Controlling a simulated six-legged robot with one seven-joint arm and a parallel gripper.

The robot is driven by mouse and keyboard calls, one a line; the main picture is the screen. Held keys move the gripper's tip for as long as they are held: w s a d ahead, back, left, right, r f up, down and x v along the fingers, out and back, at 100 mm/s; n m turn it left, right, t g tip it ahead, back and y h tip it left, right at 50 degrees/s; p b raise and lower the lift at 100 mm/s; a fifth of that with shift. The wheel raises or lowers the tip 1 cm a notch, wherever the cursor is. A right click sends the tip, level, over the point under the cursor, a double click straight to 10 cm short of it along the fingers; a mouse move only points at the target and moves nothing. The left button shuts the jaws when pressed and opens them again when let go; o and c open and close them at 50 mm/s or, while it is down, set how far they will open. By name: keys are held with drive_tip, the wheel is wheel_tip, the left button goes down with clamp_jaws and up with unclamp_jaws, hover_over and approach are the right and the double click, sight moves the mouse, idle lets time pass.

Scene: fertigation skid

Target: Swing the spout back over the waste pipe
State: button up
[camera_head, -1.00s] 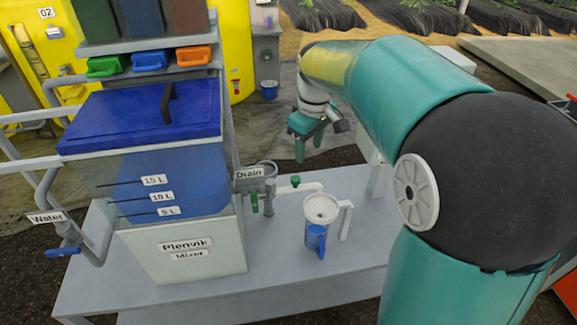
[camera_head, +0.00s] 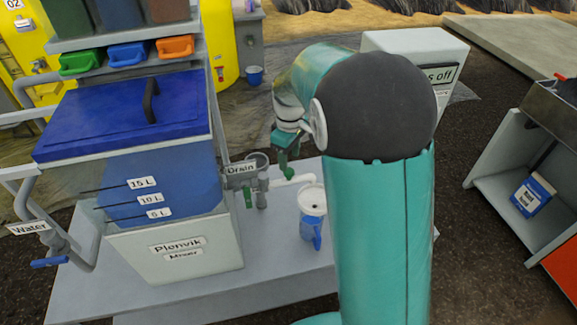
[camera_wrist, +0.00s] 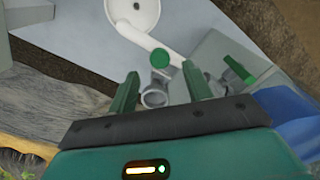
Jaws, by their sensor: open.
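The white spout (camera_head: 292,180) runs right from the grey drain fitting, its free end at the funnel (camera_head: 312,200) over the blue jug (camera_head: 311,236). In the wrist view the spout (camera_wrist: 146,37) carries a round green knob (camera_wrist: 160,58). A grey open-topped pipe (camera_wrist: 153,97), perhaps the waste pipe, shows below the knob, between my fingers. My gripper (camera_wrist: 163,75) is open and empty, its fingers on either side of the knob's line; contact is not visible. In the head view my gripper (camera_head: 284,165) is above the spout's base and hides the knob there.
The mixer tank (camera_head: 165,190) with its blue lid stands left of the spout. A green-handled drain valve (camera_head: 248,198) is close beside it. A grey bench (camera_head: 215,290) carries them. An open-fronted cabinet (camera_head: 500,180) stands at the far right.

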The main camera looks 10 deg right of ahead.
sight(289, 170)
wheel_tip(289, 170, down, 5)
drive_tip(key=shift+w, duration=0.1)
clamp_jaws()
idle(0.3)
